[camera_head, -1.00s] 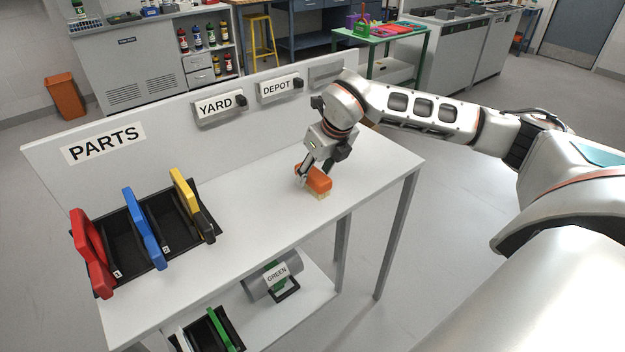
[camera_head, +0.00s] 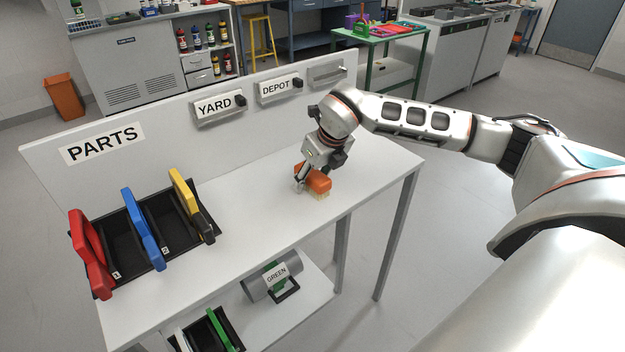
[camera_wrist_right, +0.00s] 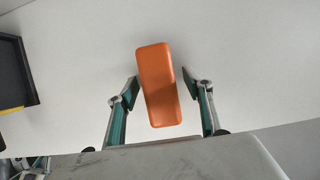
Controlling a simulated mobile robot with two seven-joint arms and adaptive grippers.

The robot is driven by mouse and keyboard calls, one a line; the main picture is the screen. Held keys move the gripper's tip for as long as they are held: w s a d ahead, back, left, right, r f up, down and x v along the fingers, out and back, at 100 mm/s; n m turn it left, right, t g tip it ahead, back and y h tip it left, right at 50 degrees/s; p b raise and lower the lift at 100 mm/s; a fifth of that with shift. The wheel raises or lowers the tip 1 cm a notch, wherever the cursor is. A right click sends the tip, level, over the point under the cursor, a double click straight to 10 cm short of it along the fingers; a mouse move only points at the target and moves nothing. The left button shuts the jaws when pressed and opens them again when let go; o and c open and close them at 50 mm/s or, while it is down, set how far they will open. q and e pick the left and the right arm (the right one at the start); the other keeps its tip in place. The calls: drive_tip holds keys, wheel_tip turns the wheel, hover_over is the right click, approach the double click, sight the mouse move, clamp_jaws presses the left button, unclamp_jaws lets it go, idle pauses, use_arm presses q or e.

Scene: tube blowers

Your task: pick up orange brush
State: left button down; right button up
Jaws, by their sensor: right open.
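The orange brush (camera_head: 318,179) has an orange block top and pale bristles below. It stands bristles down on the white table (camera_head: 262,213), toward its right end. My right gripper (camera_head: 305,186) is down at the brush, coming in from above. In the right wrist view the brush (camera_wrist_right: 159,85) lies between the two fingers of my right gripper (camera_wrist_right: 161,88). The fingers are open, with a gap on each side of the brush. The bristles are hidden in that view. My left gripper is not in view.
A black rack (camera_head: 181,226) with red, blue and yellow parts stands on the table's left side. A back panel (camera_head: 150,120) carries PARTS, YARD and DEPOT labels. A lower shelf (camera_head: 285,313) holds a grey cylinder marked GREEN. The table between rack and brush is clear.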

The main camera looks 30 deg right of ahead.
sight(312, 172)
drive_tip(key=shift+c, duration=0.4)
drive_tip(key=c, duration=1.1)
drive_tip(key=shift+c, duration=0.2)
wheel_tip(312, 172, up, 21)
drive_tip(key=p, duration=0.2)
drive_tip(key=shift+f, duration=0.2)
